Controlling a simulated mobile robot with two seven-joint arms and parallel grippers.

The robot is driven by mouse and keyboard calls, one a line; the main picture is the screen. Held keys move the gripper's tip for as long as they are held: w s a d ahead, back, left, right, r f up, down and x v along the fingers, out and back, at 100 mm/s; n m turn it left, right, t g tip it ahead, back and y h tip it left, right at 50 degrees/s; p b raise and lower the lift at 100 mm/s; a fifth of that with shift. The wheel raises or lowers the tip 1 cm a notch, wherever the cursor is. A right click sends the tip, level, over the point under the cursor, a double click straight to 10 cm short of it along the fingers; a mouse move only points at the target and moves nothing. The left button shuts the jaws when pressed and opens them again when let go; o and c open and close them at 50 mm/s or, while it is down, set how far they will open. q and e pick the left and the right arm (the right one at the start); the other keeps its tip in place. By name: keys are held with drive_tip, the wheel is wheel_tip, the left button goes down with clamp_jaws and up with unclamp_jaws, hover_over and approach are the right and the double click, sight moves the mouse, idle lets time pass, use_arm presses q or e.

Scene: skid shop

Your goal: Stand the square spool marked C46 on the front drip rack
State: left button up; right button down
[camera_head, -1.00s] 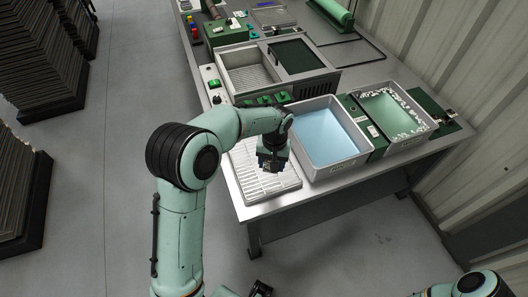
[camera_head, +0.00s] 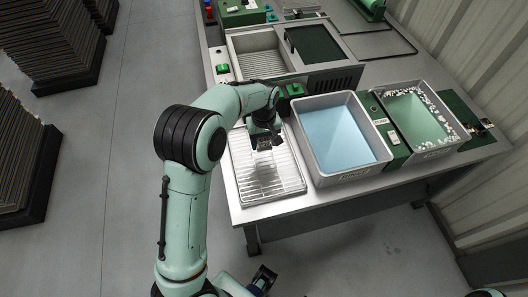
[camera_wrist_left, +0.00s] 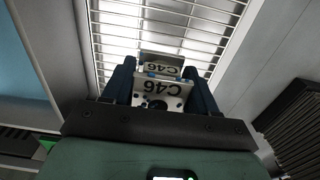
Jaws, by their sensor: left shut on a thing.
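My left gripper (camera_head: 264,141) is shut on the square spool marked C46 (camera_wrist_left: 160,92). In the left wrist view the spool's two pale metal plates, both marked C46, sit between the dark fingers (camera_wrist_left: 163,88). In the head view the spool (camera_head: 264,146) is small and partly hidden by the gripper. It is over the far half of the front drip rack (camera_head: 280,184), a pale tray with wire bars. The bars also show beyond the spool in the left wrist view (camera_wrist_left: 185,20). I cannot tell whether the spool touches the bars.
A grey tub of blue liquid (camera_head: 337,135) stands right of the rack, with a tub of green liquid (camera_head: 412,115) beyond it. A machine with a grated basin (camera_head: 262,62) is behind. The near part of the rack is bare.

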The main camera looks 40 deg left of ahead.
sight(264, 157)
use_arm(q)
drive_tip(key=shift+f+b, duration=0.3)
drive_tip(key=shift+f, duration=2.8)
drive_tip(key=shift+f, duration=0.2)
drive_tip(key=o, duration=0.9)
drive_tip(key=shift+r, duration=0.15)
wheel_tip(264, 157, up, 11)
drive_tip(key=shift+r+p, duration=0.2)
drive_tip(key=shift+p, duration=0.5)
drive_tip(key=shift+r, duration=0.4)
